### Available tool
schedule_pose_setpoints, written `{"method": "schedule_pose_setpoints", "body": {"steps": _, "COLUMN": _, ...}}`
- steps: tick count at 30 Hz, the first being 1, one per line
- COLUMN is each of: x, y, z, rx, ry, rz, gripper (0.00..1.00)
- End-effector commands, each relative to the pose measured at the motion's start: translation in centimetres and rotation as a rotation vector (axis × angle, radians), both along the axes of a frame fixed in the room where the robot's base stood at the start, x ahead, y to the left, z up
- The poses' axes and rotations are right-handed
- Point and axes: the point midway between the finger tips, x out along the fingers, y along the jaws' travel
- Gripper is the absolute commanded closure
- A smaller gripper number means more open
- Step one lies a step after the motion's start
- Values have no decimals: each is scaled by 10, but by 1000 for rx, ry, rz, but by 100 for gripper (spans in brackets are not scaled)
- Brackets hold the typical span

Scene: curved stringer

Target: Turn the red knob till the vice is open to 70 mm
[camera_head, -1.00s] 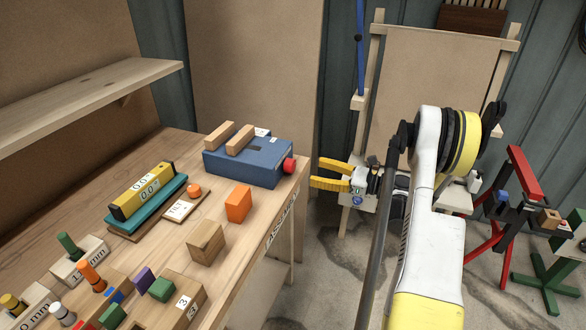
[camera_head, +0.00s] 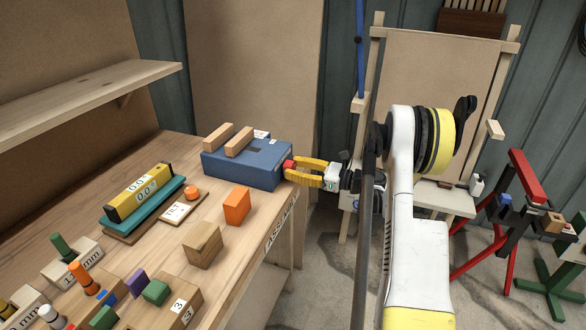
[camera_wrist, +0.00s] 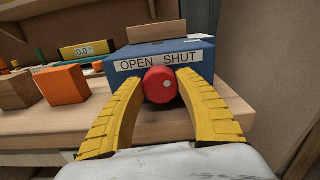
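The blue vice (camera_head: 243,167) sits at the bench's far right corner, with two wooden jaw blocks (camera_head: 217,136) on top and a gap between them. Its red knob (camera_wrist: 160,85) faces the wrist camera, with a pale dot on its right side, under a label (camera_wrist: 158,60) reading OPEN at left and SHUT at right. The knob also shows in the head view (camera_head: 289,166). My gripper (camera_head: 292,171) is open, its yellow fingers on either side of the knob; firm contact cannot be told. A yellow gauge (camera_head: 142,191) reading 0.0 lies on a teal block.
An orange block (camera_head: 236,206), a wooden block (camera_head: 202,244) and a small plaque with an orange button (camera_head: 192,192) stand on the bench left of my gripper. Several coloured pegs and blocks fill the near left. A shelf (camera_head: 90,92) overhangs the back left.

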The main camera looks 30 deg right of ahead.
Motion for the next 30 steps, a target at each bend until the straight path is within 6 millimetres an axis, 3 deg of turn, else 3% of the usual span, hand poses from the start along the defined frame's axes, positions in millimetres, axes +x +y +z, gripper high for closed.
{"method": "schedule_pose_setpoints", "body": {"steps": 14, "x": 0, "y": 1, "z": 0, "rx": -45, "ry": -33, "rz": 1, "gripper": 90}}
{"method": "schedule_pose_setpoints", "body": {"steps": 30, "x": 0, "y": 2, "z": 0, "rx": -362, "ry": -262, "rz": 0, "gripper": 90}}
